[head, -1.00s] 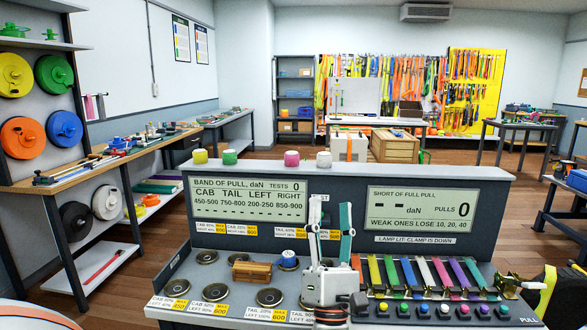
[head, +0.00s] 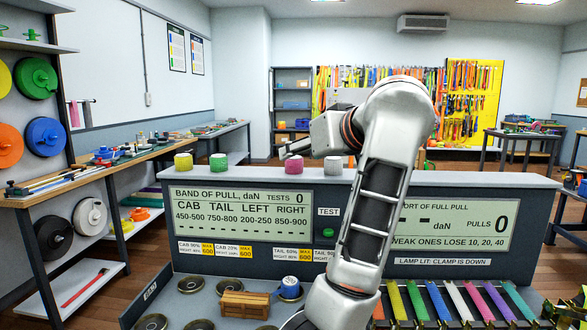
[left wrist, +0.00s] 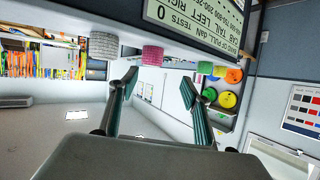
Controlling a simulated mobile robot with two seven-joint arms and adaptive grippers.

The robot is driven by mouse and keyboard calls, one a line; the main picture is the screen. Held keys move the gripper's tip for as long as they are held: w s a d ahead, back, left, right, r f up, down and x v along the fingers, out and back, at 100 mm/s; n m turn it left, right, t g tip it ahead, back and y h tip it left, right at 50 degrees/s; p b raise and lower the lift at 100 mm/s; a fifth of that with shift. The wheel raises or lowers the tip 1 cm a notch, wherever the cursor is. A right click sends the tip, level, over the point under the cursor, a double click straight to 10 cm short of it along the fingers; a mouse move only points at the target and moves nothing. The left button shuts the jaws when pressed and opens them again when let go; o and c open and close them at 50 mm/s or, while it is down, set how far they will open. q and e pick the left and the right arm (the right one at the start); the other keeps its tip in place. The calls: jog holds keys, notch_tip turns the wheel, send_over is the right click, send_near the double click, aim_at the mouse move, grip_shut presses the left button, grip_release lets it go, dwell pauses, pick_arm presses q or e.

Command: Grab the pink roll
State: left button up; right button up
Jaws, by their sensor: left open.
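The pink roll (head: 298,167) stands on the top ledge of the console, between the green roll (head: 218,162) and the white roll (head: 333,165). My left gripper (head: 288,149) is raised just above the ledge near the pink roll, apart from it; the arm hides part of it. In the left wrist view, the pink roll (left wrist: 152,56) shows beyond the gap between the spread fingers of the left gripper (left wrist: 160,86). Nothing is between the fingers. My right gripper is not in view.
A yellow roll (head: 183,161) stands at the left of the row. The console (head: 240,264) has display panels, round discs, a wooden crate (head: 244,304) and coloured straps (head: 470,301). My arm covers part of the right panel. The space above the ledge is open.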

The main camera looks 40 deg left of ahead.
aim_at(296, 158)
pick_arm(q)
jog(key=shift+h, duration=0.3)
jog(key=x, duration=0.2)
jog(key=w+x, duration=0.1)
jog(key=x, duration=0.4)
jog(key=shift+w+d+b, duration=0.1)
jog(key=shift+w+b, duration=0.2)
jog(key=shift+b, duration=0.05)
jog(key=shift+r+t, duration=0.1)
jog(key=shift+t, duration=0.2)
jog(key=c, duration=1.2)
